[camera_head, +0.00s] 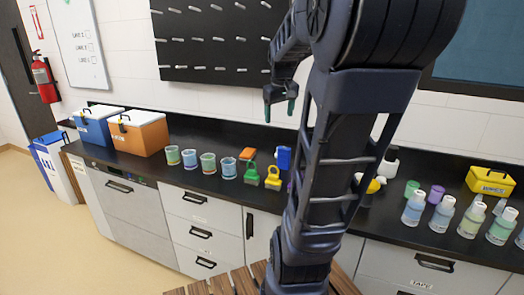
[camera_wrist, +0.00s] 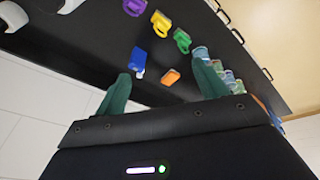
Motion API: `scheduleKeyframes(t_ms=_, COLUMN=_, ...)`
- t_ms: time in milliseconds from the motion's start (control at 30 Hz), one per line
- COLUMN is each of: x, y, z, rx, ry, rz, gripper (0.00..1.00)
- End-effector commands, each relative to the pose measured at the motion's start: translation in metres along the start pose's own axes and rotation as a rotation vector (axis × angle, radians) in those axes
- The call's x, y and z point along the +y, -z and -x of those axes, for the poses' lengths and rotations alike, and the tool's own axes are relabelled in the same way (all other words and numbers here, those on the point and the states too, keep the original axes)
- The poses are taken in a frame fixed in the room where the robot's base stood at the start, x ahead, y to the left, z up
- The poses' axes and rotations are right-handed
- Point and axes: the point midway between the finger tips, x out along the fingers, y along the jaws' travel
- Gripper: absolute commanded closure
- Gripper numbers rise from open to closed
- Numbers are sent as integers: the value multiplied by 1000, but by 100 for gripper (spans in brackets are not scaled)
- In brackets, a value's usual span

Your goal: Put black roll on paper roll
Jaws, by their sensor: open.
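I cannot pick out a black roll or a paper roll with certainty in either view. A white rounded object (camera_wrist: 12,17) is cut off at the upper left of the wrist view, and I cannot tell what it is. My gripper (camera_head: 279,102) is raised above the black counter (camera_head: 220,183), in front of the black peg board. Its green fingers are apart and empty, and they also show in the wrist view (camera_wrist: 163,88). My own arm hides the middle of the counter in the head view.
Blue (camera_head: 284,157), orange (camera_head: 247,153), green (camera_head: 251,173) and yellow (camera_head: 273,178) items stand near several cups (camera_head: 208,163). Coolers (camera_head: 138,133) stand at left. Bottles (camera_head: 442,214) and a yellow case (camera_head: 489,180) stand at right. The peg board (camera_head: 215,45) hangs behind.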

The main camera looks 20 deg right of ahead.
Motion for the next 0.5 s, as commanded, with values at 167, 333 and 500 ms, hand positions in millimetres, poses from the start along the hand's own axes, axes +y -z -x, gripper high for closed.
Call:
scheduleKeyframes(t_ms=167, x=-59, y=-42, z=3, rx=52, ry=20, rz=-29, gripper=28)
scheduleKeyframes(t_ms=333, x=-101, y=-83, z=-1, rx=94, ry=48, rz=-63, gripper=28)
scheduleKeyframes(t_ms=500, x=-126, y=-115, z=-9, rx=122, ry=74, rz=-91, gripper=28)
